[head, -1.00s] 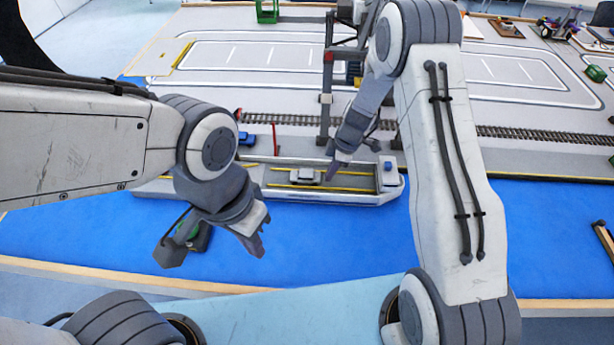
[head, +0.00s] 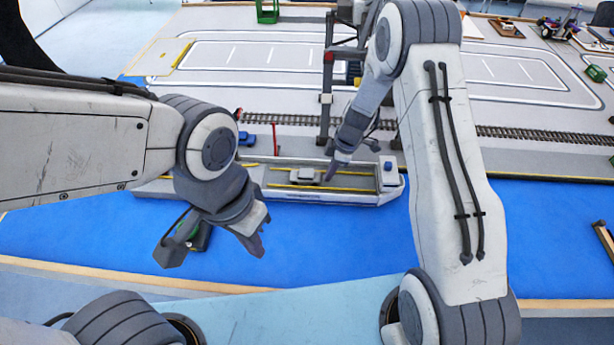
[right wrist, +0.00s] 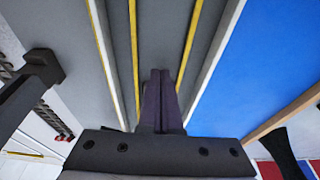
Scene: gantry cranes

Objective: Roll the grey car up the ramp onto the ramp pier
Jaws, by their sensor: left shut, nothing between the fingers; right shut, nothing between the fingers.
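The small grey car (head: 305,176) sits on the deck of a long grey vessel (head: 345,198), between two yellow lines. My right gripper (head: 331,175) is shut and empty, pointing down at the deck just right of the car. In the right wrist view its closed fingers (right wrist: 160,75) are over the grey deck between yellow lines; the car does not show there. My left gripper (head: 257,249) is shut and empty over the blue area, in front of the vessel. My left arm hides the vessel's left part. I cannot clearly make out the ramp or ramp pier.
A blue vehicle (head: 247,139) and a red post (head: 276,138) stand behind the vessel. A dark gantry leg (head: 326,100) rises behind the deck near my right arm. A railway track (head: 500,133) runs beyond. The blue surface (head: 330,240) in front is mostly clear.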

